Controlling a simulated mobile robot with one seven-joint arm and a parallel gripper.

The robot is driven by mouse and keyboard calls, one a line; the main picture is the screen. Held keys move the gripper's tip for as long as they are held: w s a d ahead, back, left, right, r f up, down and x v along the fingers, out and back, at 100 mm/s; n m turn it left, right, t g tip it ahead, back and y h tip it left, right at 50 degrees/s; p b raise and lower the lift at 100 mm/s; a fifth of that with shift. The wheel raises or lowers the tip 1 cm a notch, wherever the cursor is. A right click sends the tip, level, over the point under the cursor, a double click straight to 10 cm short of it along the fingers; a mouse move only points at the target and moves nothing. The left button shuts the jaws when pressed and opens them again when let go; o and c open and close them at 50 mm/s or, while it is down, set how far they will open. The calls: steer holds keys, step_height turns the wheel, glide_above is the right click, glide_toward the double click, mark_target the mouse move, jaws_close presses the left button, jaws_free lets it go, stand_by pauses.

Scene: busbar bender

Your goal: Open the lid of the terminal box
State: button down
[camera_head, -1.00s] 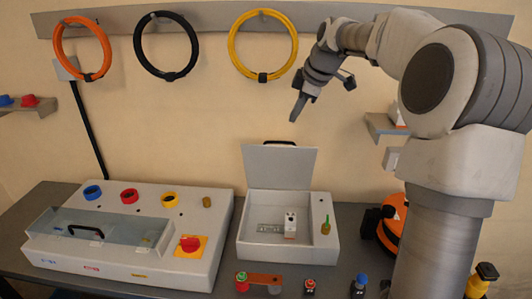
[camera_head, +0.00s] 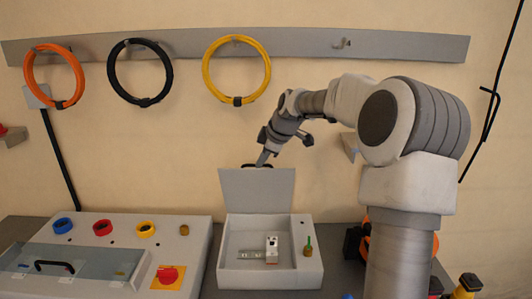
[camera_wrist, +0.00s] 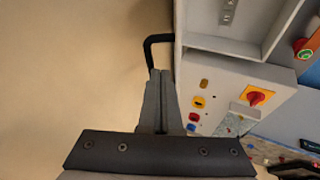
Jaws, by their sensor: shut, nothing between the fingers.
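The terminal box (camera_head: 228,262) is a light grey open-topped box on the bench. Its lid (camera_head: 258,192) stands upright at the back edge, so the box is open. A black handle sits on the lid's top edge; in the wrist view the handle (camera_wrist: 149,42) is just ahead of my fingertips. My gripper (camera_head: 262,160) is shut and empty, pointing down at the lid's top edge by the handle. In the wrist view my gripper (camera_wrist: 158,74) has its fingers together, close to the handle; I cannot tell if they touch. Inside the box are a white block (camera_head: 272,246) and a metal rail.
A bender console (camera_head: 195,245) with coloured rings, a red knob (camera_head: 167,275) and a clear cover stands to the left. Orange, black and yellow coils (camera_head: 236,70) hang on the wall rail. An orange-and-black object is partly hidden behind my arm at right.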

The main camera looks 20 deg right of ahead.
steer(key=shift+w+a+f, duration=0.1)
steer(key=shift+w+f, duration=0.1)
steer(key=shift+f, duration=0.05)
steer(key=w+p, duration=0.1)
steer(key=w+d+r+p, duration=0.1)
steer(key=p, duration=0.1)
steer(key=shift+w+d+r, duration=0.1)
steer(key=shift+w+r, duration=0.1)
steer(key=shift+w, duration=0.15)
steer(key=shift+g, duration=0.6)
steer(key=shift+w+d+f+p, duration=0.1)
steer(key=shift+w+d+p, duration=0.2)
steer(key=shift+w+p, duration=0.55)
steer(key=shift+w+d+p, duration=0.3)
steer(key=shift+w+p, duration=0.25)
steer(key=shift+p, duration=0.5)
steer(key=shift+w+d+f+p, duration=0.1)
steer(key=shift+w+d+p, duration=0.2)
steer(key=shift+w+p, duration=0.55)
steer(key=shift+s+r, duration=0.15)
steer(key=shift+s, duration=0.05)
